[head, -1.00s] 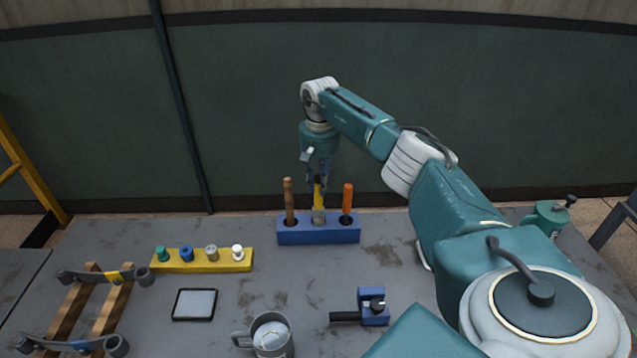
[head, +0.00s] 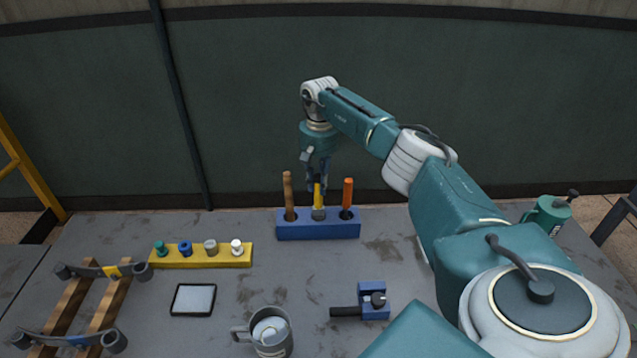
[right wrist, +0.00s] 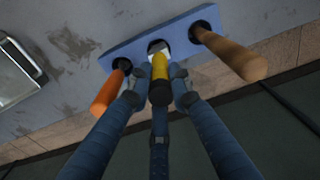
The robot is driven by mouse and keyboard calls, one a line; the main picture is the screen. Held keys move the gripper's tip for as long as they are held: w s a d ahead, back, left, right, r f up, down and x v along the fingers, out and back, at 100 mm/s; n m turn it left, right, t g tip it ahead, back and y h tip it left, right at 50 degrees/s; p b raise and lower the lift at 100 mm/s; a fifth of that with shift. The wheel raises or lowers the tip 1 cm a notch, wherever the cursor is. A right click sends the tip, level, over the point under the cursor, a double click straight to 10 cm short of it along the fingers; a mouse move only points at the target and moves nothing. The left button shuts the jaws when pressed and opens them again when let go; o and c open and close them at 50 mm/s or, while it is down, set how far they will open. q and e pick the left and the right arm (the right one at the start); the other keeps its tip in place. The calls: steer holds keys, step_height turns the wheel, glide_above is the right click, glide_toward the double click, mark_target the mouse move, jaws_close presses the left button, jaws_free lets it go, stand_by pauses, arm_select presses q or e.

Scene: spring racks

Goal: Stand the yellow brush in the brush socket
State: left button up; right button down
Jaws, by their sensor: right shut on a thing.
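The yellow brush (head: 317,196) stands upright at the middle hole of the blue block (head: 318,232), with its grey lower part (head: 318,214) at the hole. My right gripper (head: 317,184) is shut on the yellow handle from above. In the right wrist view the yellow brush (right wrist: 160,72) is between the fingers of my right gripper (right wrist: 157,88), and its pale lower end meets the middle opening of the blue block (right wrist: 128,53). How deep it sits is hidden. My left gripper is out of view.
A wooden-handled tool (head: 288,195) and an orange-handled tool (head: 347,193) stand in the outer holes, close beside the fingers. A yellow rack (head: 203,258) with several pegs, a tablet (head: 193,300), a grey mug (head: 270,335) and a blue clamp-like fixture (head: 373,300) lie nearer.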

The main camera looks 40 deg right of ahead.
steer(key=shift+f+b, duration=0.8)
steer(key=shift+f, duration=0.4)
steer(key=c, duration=1.5)
jaws_free()
step_height(320, 180, up, 12)
steer(key=shift+s+r, duration=0.1)
steer(key=shift+s, duration=0.05)
steer(key=shift+a, duration=0.1)
